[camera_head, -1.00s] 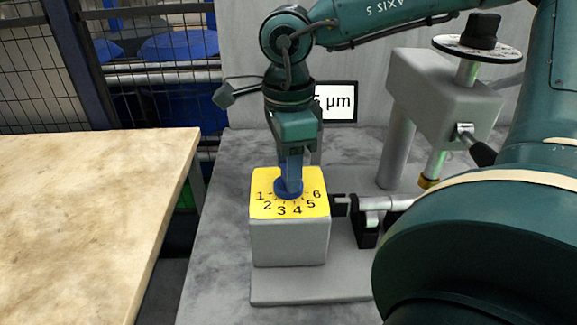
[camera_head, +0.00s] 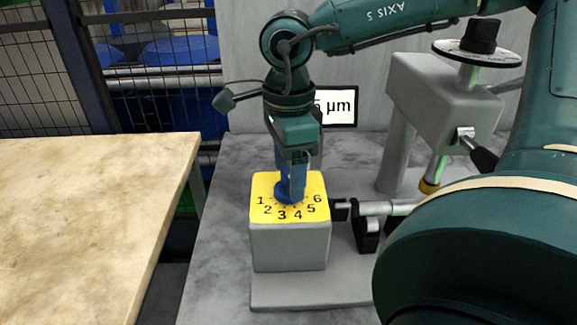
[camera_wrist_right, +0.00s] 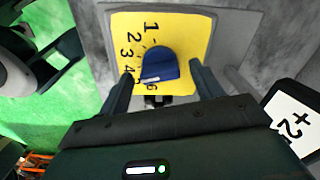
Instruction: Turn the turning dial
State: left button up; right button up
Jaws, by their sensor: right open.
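The blue turning dial (camera_head: 285,192) sits on the yellow numbered face (camera_head: 262,206) of a grey box. My right gripper (camera_head: 292,188) points down over the dial and partly hides it in the head view. In the right wrist view, the blue dial (camera_wrist_right: 159,64) shows between and beyond the two spread fingers of my right gripper (camera_wrist_right: 164,92). The gripper is open, with a gap to the dial on each side. The numbers run around the dial, but which one it points at is not clear. My left gripper is not in view.
A grey grinder head with a black-knobbed wheel (camera_head: 477,50) stands to the right. A metal spindle (camera_head: 385,207) lies beside the box. A µm display (camera_head: 339,106) is behind my arm. A bare beige table (camera_head: 85,220) fills the left.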

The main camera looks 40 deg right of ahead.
aim_at(288, 175)
notch_tip(288, 175, up, 13)
jog(key=p, duration=0.1)
jog(key=shift+p, duration=0.3)
dwell(0.6)
